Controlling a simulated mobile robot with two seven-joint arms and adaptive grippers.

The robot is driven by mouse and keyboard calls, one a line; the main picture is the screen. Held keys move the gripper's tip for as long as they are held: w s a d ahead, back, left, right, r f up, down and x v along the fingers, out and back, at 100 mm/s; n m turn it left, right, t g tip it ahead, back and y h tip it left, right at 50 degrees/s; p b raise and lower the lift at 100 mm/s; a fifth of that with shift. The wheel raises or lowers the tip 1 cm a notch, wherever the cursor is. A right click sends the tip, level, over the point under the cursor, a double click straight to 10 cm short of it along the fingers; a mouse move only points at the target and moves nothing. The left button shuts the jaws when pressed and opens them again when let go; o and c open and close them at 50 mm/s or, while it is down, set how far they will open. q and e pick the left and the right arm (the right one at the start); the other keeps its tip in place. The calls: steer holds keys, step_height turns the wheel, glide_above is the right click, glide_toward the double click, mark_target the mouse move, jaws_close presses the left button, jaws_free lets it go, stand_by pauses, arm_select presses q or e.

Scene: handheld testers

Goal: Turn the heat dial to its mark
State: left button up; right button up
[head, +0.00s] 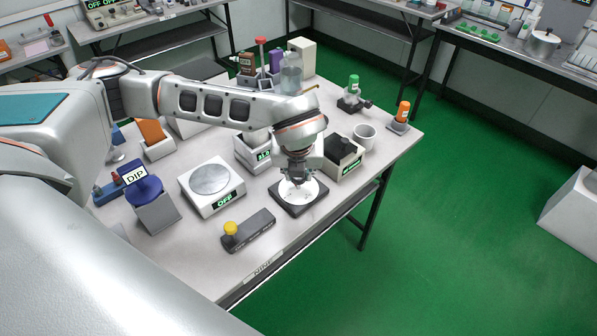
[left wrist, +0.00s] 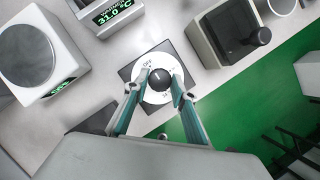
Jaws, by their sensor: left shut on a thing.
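The heat dial is a white disc with a dark round knob on a dark square plate (head: 284,196). In the left wrist view the knob (left wrist: 158,77) sits in the middle of the white disc (left wrist: 152,97). "OFF" is printed near the disc's upper left edge; other print near its lower edge is too small to read. My left gripper (head: 297,180) reaches down over the dial from above. In the left wrist view its two teal-sided fingers (left wrist: 161,79) are on either side of the knob, shut on it. My right gripper is in neither view.
A white scale (head: 228,198) reading OFF stands left of the dial. A dark box with a yellow knob (head: 250,230) lies in front. A box with a dark top (head: 345,150) and a white cup (head: 364,137) stand to the right. A 31.0 °C display (left wrist: 113,11) stands behind.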

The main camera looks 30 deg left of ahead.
arm_select(q)
steer(key=o, duration=1.1)
steer(key=v, duration=1.2)
